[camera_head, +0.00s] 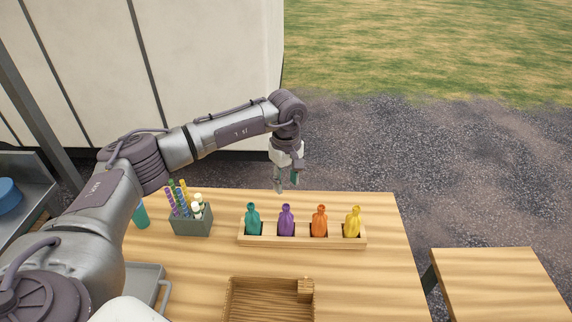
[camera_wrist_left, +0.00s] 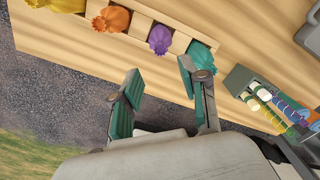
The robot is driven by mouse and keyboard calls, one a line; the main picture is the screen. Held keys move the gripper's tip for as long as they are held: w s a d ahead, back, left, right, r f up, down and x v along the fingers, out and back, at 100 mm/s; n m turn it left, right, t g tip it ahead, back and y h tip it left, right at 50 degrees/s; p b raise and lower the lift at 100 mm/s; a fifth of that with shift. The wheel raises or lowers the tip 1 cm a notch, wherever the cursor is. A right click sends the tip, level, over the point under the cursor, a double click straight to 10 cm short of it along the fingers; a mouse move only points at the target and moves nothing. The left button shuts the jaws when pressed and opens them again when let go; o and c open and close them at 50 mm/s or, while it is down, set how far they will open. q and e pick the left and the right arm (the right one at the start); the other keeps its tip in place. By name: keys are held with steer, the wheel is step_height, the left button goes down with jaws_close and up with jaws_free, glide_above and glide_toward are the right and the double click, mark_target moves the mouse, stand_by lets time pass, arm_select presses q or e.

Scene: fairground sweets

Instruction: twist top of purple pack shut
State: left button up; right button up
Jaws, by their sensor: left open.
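The purple pack (camera_head: 286,219) stands upright in a wooden rack (camera_head: 303,241), second from the left, between a teal pack (camera_head: 252,219) and an orange pack (camera_head: 319,221). A yellow pack (camera_head: 352,222) is at the right end. My left gripper (camera_head: 285,186) is above the table's back edge, behind and above the purple pack, apart from it. In the left wrist view the left gripper (camera_wrist_left: 155,88) is open and empty, and the purple pack (camera_wrist_left: 160,40) lies beyond the gap between its fingers. My right gripper is not in view.
A grey holder (camera_head: 191,224) with striped sticks and white-topped items stands left of the rack. A wooden tray (camera_head: 232,300) is at the front. A grey metal tray (camera_head: 146,284) lies front left. The table (camera_head: 385,275) is clear at right.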

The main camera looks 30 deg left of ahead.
mark_target(286, 206)
arm_select(q)
steer(key=shift+f+n, duration=0.15)
steer(key=shift+n, duration=0.45)
step_height(286, 206, down, 9)
steer(key=b, duration=0.6)
steer(key=shift+r, duration=0.2)
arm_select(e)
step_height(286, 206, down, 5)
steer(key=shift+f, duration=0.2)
arm_select(q)
steer(key=c, duration=0.7)
